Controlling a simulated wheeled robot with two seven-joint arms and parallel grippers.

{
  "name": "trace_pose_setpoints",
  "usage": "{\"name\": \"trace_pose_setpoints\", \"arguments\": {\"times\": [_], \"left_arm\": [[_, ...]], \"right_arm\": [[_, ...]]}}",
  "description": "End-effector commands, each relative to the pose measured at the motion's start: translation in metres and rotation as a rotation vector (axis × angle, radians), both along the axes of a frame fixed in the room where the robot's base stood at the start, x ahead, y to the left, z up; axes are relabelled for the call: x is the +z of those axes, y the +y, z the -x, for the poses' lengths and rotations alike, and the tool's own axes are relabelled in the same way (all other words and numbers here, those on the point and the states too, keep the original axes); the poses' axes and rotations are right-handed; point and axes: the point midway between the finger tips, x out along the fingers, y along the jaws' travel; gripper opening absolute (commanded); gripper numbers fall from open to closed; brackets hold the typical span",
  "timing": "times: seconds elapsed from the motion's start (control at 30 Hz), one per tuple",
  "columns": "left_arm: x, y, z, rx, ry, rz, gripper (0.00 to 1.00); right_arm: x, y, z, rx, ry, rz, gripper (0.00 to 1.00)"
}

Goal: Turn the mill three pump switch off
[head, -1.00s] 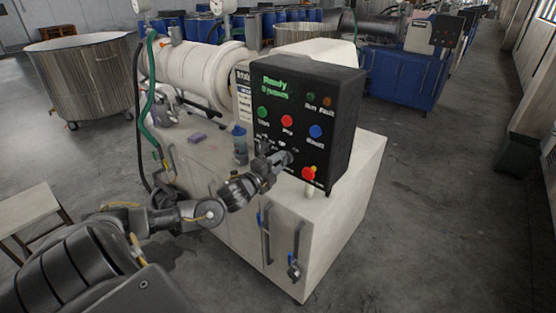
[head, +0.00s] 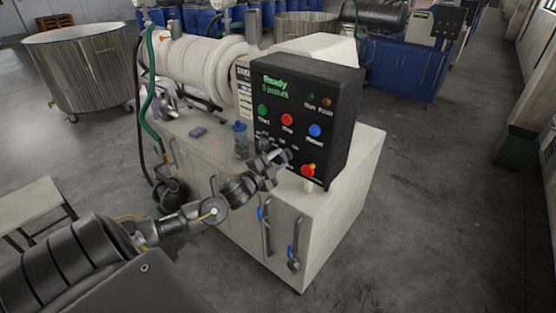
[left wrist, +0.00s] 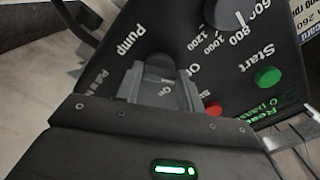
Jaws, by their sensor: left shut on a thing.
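The black control panel (head: 333,103) stands on the white mill cabinet and its display reads Ready. My left gripper (head: 280,157) is at the lower left of the panel face. In the left wrist view its fingers (left wrist: 162,88) are shut on the dark round pump switch knob (left wrist: 158,68), beside the word Pump. The knob's lower part is hidden by the fingers, and I cannot tell which mark it points to. In the head view the hand covers the switch. My right gripper is in neither view.
Green start (head: 263,110), red stop (head: 287,120) and blue reset (head: 315,130) buttons are close above the hand. A red emergency knob (head: 308,169) sits just right of it. A blue-capped jar (head: 240,140) stands left of the panel. Floor to the right is clear.

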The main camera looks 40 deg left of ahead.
Motion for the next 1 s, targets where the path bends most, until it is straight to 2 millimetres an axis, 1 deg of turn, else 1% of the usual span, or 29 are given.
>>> {"name": "trace_pose_setpoints", "arguments": {"times": [0.37, 0.4, 0.53, 0.57, 0.87, 0.93, 1.0], "left_arm": [[-0.001, 0.0, 0.0, 0.0, 0.001, 0.007, 0.15], [-0.001, 0.0, 0.0, 0.0, 0.001, 0.007, 0.41], [0.0, 0.0, 0.0, -0.001, 0.001, 0.006, 0.58], [0.0, 0.0, 0.0, -0.001, 0.001, 0.006, 0.6], [-0.001, 0.0, 0.002, -0.001, 0.001, 0.005, 0.6], [-0.002, 0.0, 0.006, -0.001, 0.001, 0.005, 0.6], [-0.004, -0.001, 0.015, -0.002, 0.002, 0.005, 0.6]], "right_arm": [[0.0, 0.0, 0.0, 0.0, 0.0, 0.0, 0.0], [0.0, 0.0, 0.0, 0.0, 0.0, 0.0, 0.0], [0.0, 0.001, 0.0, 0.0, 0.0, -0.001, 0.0], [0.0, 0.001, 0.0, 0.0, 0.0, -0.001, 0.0], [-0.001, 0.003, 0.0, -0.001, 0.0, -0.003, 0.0], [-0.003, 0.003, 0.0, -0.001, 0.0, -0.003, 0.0], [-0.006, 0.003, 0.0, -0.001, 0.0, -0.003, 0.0]]}}
